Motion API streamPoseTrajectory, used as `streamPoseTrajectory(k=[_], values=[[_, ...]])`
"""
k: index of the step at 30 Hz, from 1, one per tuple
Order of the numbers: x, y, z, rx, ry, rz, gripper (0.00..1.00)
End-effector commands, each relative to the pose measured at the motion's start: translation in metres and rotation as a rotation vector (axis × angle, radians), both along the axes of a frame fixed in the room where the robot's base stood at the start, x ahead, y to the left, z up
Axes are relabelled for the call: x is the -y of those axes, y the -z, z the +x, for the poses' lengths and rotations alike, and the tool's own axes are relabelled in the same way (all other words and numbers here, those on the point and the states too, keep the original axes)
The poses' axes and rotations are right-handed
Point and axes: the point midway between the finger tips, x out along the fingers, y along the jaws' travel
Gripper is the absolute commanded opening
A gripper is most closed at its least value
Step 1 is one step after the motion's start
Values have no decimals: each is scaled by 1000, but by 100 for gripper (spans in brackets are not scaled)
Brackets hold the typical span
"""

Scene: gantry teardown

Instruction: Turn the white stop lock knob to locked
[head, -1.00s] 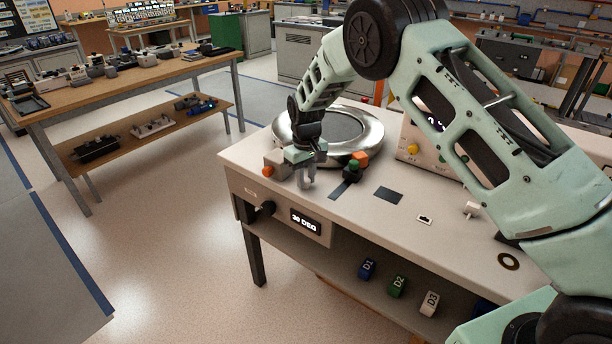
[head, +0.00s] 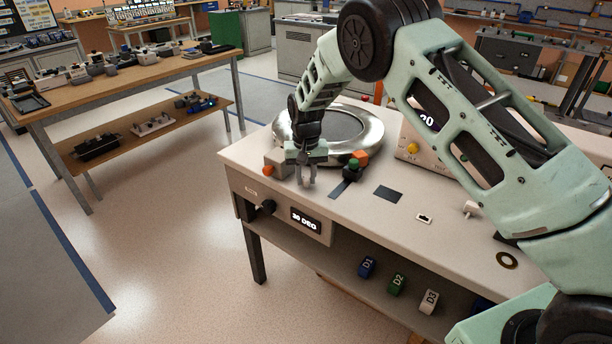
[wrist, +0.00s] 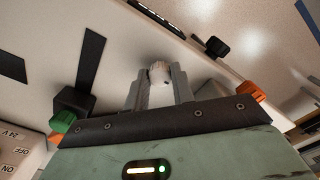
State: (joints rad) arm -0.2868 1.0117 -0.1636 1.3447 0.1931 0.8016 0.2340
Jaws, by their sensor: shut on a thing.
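The white knob (wrist: 158,73) shows in the wrist view between the two fingertips of my gripper (wrist: 158,88). My gripper is shut on it, with a grey finger on each side. In the head view my gripper (head: 306,180) points down at the near left part of the bench top, and its fingers hide most of the knob there. Any lock marking around the knob cannot be read.
A block with a green and orange top (head: 354,164) stands just right of my gripper, and a grey block with an orange end (head: 270,168) just left. A large metal ring (head: 370,135) lies behind. A black knob (head: 267,206) and a "30 DEG" display (head: 305,220) are on the front.

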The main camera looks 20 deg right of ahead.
Motion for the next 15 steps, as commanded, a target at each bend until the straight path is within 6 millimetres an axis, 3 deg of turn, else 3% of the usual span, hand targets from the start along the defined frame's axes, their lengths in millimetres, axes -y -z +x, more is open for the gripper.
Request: streamPoseTrajectory(k=[10, 11, 12, 15], values=[[0, -2, 2, 5, 4, 1, 2], [0, -2, 2, 5, 4, 1, 33], [0, -1, 1, 4, 4, 1, 44], [0, -1, 1, 3, 4, 1, 46]])
